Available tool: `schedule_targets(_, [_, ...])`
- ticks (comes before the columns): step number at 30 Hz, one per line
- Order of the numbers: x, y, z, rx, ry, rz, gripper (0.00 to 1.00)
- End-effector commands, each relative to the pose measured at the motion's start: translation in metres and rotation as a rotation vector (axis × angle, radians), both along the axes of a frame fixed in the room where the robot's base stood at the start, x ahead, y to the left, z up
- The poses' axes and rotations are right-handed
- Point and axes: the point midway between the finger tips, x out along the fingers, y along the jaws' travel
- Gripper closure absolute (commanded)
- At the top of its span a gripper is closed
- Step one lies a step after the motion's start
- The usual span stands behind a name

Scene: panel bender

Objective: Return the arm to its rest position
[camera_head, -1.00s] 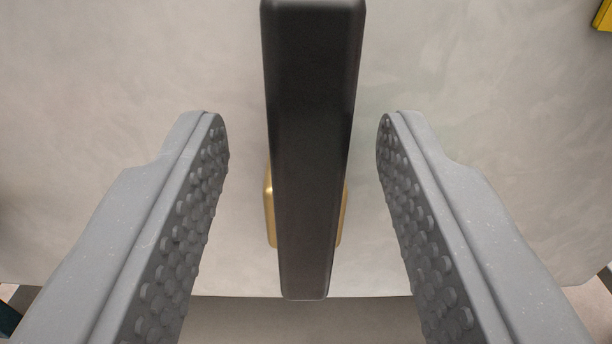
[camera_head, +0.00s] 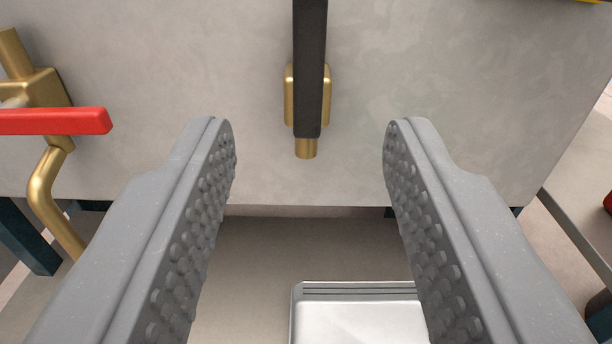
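My gripper (camera_head: 309,140) is open and empty, its two grey studded fingers wide apart at the left and right of the view. A black lever (camera_head: 311,70) on a brass mount (camera_head: 305,146) hangs on the grey panel beyond the fingertips. The lever lies between the fingers in the picture but stands off from them, and neither finger touches it.
A red handle (camera_head: 55,121) on a brass valve and pipe (camera_head: 45,185) is at the left of the grey panel (camera_head: 450,80). Below the panel's lower edge is open floor and a pale metal box (camera_head: 355,318). Dark legs (camera_head: 28,235) stand at the sides.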

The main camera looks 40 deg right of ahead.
Motion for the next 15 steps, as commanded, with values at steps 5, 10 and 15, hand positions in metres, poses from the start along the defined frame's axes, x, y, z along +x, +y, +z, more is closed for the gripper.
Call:
schedule_targets(5, [-0.0001, 0.0000, -0.0001, 0.000, 0.000, 0.000, 0.60])
schedule_targets(10, [-0.0001, -0.0001, 0.0000, 0.000, 0.000, 0.000, 0.60])
schedule_targets(15, [0.0090, 0.0044, 0.0097, 0.023, -0.008, 0.012, 0.60])
